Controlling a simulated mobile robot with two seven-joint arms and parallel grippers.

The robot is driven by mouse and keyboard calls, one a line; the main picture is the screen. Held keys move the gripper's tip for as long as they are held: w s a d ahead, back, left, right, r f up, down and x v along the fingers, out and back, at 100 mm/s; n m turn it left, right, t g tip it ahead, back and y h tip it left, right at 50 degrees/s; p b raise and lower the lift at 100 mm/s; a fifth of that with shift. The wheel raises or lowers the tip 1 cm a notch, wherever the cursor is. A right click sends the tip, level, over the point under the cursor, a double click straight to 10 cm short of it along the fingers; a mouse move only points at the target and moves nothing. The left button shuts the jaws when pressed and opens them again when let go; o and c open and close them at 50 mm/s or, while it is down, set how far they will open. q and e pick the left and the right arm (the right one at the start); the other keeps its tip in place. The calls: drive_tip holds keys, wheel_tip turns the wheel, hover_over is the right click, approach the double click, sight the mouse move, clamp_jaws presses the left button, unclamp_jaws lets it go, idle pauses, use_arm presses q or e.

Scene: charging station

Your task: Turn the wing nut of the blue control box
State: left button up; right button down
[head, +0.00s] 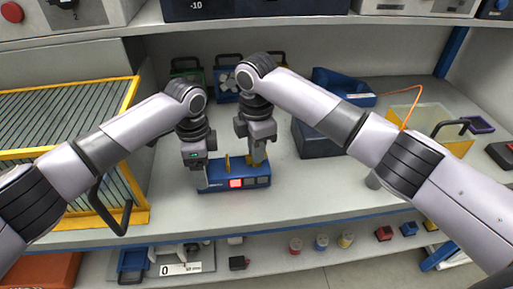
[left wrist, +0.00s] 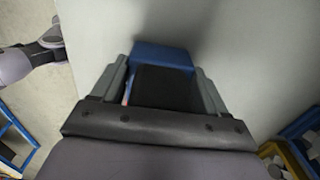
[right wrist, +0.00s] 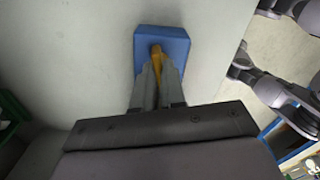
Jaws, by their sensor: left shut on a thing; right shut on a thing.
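The blue control box (head: 222,187) stands on the worktop, with a lit red square on its front. It also shows in the right wrist view (right wrist: 176,37) and in the left wrist view (left wrist: 160,57). My left gripper (head: 199,181) is shut on the box's left end, with its fingers on either side. My right gripper (head: 259,160) is at the box's right part. In the right wrist view its fingers are shut on the yellow wing nut (right wrist: 157,56) on top of the box. The fingers partly hide the nut. A yellow upright piece (head: 227,163) also shows between the grippers.
A yellow-framed rack (head: 140,190) with a black handle is at the left. Shelves with equipment are above and below. Worktop in front of the box is clear.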

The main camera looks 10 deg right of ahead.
drive_tip(key=shift+a+r+m, duration=0.1)
drive_tip(key=shift+m, duration=1.2)
drive_tip(key=c, duration=1.2)
unclamp_jaws()
wheel_tip(320, 180, up, 12)
